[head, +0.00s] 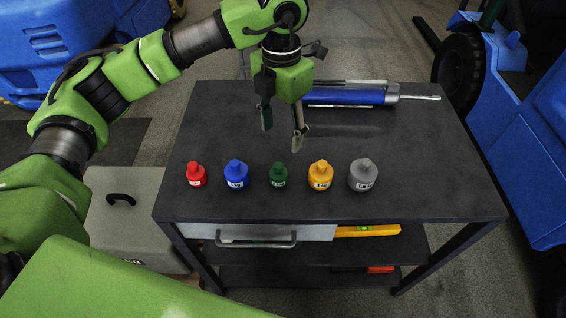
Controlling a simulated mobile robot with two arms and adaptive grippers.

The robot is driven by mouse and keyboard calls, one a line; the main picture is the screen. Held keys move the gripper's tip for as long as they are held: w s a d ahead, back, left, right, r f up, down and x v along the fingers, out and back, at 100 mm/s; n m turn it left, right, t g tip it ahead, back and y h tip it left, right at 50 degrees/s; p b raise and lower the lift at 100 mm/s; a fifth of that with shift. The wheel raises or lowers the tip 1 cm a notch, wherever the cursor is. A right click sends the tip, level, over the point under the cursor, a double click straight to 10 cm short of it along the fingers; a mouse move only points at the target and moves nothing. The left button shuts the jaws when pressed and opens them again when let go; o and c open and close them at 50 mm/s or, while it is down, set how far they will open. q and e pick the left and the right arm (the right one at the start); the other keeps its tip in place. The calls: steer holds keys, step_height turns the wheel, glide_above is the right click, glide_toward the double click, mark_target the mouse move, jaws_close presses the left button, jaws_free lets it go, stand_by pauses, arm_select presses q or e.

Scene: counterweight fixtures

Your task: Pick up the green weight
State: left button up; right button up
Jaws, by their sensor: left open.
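The green weight (278,176) stands upright on the dark table (420,145), in the middle of a row of weights. It is dark green with a knob on top and a pale label. My left gripper (282,140) hangs above the table with its fingers pointing down. It is open and empty, apart from the green weight and a little above and behind it in the head view. My right gripper is not in view.
A red weight (196,175) and a blue weight (236,174) stand left of the green one. A yellow weight (320,175) and a grey weight (363,175) stand right of it. A blue cylindrical tool (345,96) lies at the back. The table's right side is clear.

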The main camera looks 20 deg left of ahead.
arm_select(q)
steer(key=p, duration=0.1)
glide_above(279, 165)
steer(key=f, duration=0.6)
steer(key=shift+s+d, duration=0.25)
steer(key=shift+s, duration=0.1)
step_height(279, 165, down, 3)
steer(key=shift+w+a+r+p, duration=0.1)
steer(key=shift+w+a+p, duration=0.05)
steer(key=shift+p, duration=0.7)
steer(key=f, duration=0.1)
steer(key=f+p, duration=0.1)
steer(key=shift+a+f, duration=0.2)
steer(key=shift+f, duration=0.15)
steer(key=shift+w+f, duration=0.1)
steer(key=shift+f, duration=0.5)
steer(key=shift+w, duration=0.1)
jaws_close()
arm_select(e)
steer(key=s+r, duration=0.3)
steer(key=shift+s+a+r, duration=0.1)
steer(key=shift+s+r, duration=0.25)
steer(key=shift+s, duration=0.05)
